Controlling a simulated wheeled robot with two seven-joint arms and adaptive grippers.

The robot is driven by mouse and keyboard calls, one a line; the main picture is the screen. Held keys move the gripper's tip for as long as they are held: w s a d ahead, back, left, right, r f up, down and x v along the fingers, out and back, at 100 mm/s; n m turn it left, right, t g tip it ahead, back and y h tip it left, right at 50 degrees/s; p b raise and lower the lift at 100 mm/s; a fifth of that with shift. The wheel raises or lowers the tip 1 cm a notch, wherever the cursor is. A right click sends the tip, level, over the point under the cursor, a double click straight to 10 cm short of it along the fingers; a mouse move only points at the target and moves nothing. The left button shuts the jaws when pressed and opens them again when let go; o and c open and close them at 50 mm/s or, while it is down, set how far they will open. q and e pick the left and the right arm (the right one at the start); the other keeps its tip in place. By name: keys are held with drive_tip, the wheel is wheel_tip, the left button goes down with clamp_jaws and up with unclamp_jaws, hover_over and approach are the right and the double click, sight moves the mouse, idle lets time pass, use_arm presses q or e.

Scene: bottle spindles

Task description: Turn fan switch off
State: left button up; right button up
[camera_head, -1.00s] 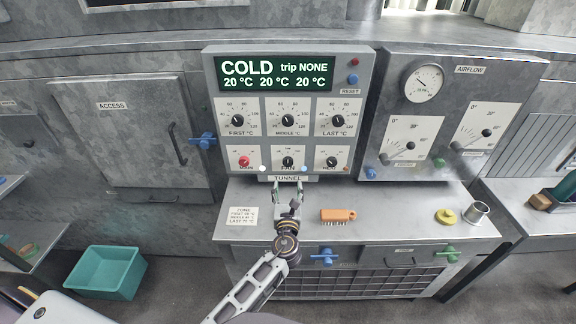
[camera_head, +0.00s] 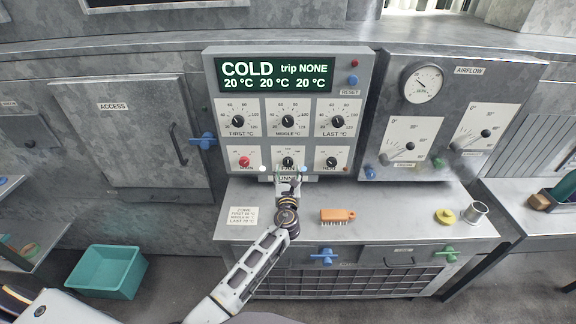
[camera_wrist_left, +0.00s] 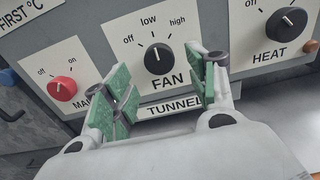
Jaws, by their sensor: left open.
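The fan switch is a black knob (camera_head: 288,162) on the bottom row of the control panel, marked FAN. In the left wrist view the knob (camera_wrist_left: 158,58) shows clearly, with labels off, low and high above it. Its white mark points roughly up, near low. My left gripper (camera_head: 289,172) is open just below and in front of the knob. In the left wrist view its green-padded fingers (camera_wrist_left: 160,85) stand apart, one on each side below the knob, with nothing visible between them. My right gripper is not in view.
The red MAIN knob (camera_head: 244,162) is left of the fan knob and the black HEAT knob (camera_head: 331,162) is right. The panel display (camera_head: 274,75) reads COLD. An orange brush (camera_head: 338,215) and a yellow object (camera_head: 445,216) lie on the grey bench below.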

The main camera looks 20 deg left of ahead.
sight(288, 164)
use_arm(q)
drive_tip(key=shift+x, duration=2.45)
drive_tip(key=shift+c, duration=0.2)
drive_tip(key=c, duration=1)
